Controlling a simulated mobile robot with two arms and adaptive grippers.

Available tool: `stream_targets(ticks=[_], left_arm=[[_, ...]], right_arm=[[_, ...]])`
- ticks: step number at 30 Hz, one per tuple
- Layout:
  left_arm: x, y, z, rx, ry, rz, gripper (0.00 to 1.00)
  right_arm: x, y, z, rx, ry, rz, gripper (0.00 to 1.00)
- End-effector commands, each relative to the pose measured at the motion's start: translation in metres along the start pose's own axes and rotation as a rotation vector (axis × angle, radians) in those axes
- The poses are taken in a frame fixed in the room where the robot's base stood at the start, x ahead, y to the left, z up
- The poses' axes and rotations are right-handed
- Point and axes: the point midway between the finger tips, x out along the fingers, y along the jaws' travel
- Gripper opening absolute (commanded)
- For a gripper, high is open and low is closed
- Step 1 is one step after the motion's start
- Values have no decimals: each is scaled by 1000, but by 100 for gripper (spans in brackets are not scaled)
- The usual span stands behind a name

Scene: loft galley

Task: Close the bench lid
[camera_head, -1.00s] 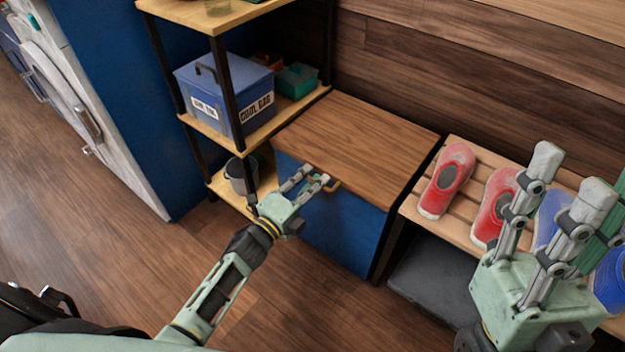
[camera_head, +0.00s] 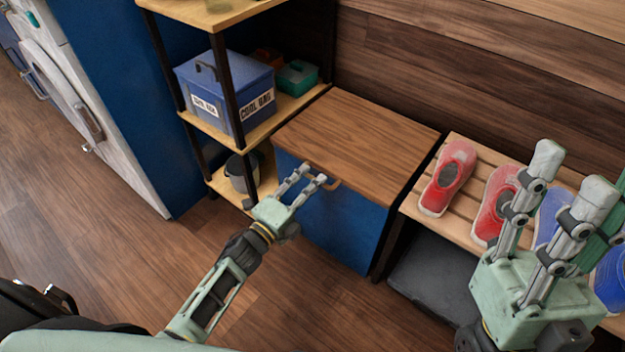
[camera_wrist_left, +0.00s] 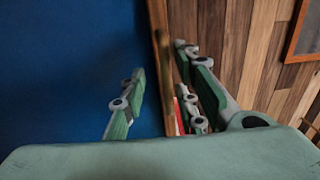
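The bench is a blue box (camera_head: 340,228) with a wooden lid (camera_head: 360,135). The lid lies flat across the top, with no gap that I can make out. A small brass-coloured handle (camera_head: 333,186) shows at its front edge. My left gripper (camera_head: 313,177) is at this front edge, beside the handle, with its fingers apart. In the left wrist view the fingers (camera_wrist_left: 165,95) stand either side of the lid's edge (camera_wrist_left: 160,50), with the blue front on the left. Contact cannot be told. My right gripper (camera_head: 573,178) is open and empty in front of the shoe rack.
A slatted rack (camera_head: 462,228) with red shoes (camera_head: 448,178) and blue ones stands right of the bench. A shelf unit (camera_head: 225,125) holding a blue cool bag box (camera_head: 225,90) and a grey bucket (camera_head: 240,172) stands left. The floor in front is clear.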

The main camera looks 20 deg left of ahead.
Motion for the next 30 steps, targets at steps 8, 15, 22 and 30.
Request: stream_targets(ticks=[8, 15, 22, 30], left_arm=[[-62, 2, -1, 0, 1, 6, 28], [-97, 2, 0, 0, 0, 4, 28], [-104, 1, 0, 0, 1, 3, 28], [-104, 1, 0, 0, 1, 3, 28]], right_arm=[[0, 0, 0, 0, 0, 0, 40], [0, 0, 0, 0, 0, 0, 40], [0, 0, 0, 0, -1, 0, 40], [0, 0, 0, 0, -1, 0, 40]])
